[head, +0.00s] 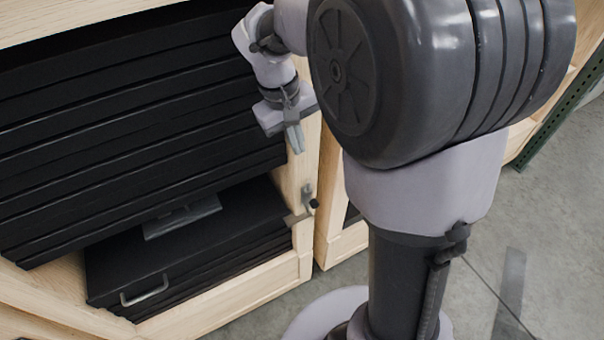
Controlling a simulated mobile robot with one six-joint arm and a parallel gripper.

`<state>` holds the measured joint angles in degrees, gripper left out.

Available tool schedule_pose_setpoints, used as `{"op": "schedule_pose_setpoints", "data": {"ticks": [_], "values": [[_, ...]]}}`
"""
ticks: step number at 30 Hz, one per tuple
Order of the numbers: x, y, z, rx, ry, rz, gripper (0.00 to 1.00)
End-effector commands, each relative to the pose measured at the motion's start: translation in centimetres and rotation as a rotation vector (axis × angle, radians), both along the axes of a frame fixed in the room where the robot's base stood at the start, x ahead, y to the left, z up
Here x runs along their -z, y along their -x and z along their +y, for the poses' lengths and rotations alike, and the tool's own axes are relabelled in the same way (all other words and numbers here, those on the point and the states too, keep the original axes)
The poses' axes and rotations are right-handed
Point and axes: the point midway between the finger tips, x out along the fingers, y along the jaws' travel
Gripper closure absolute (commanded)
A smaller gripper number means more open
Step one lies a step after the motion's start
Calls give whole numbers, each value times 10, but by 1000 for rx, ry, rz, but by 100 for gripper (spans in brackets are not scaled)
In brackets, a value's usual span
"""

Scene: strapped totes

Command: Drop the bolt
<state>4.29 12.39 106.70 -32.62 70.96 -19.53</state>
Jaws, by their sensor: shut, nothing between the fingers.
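A grey metal fitting with a dark round knob (308,202) is on the right post of the wooden frame; it looks like the bolt, and part of it extends left towards the black box. My gripper (295,140) is above and slightly left of it, pointing down, with its fingers together and nothing between them. It is apart from the bolt in the picture. How far the bolt is thrown is too small to tell.
Open concrete floor (560,220) lies to the right.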

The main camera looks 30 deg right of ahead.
Motion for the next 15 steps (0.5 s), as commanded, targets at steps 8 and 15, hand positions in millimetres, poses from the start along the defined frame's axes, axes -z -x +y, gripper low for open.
{"op": "schedule_pose_setpoints", "data": {"ticks": [8, 15], "values": [[30, 0, -5, 0, -1, 2, 100], [83, 0, -16, 2, -1, 3, 100]]}}
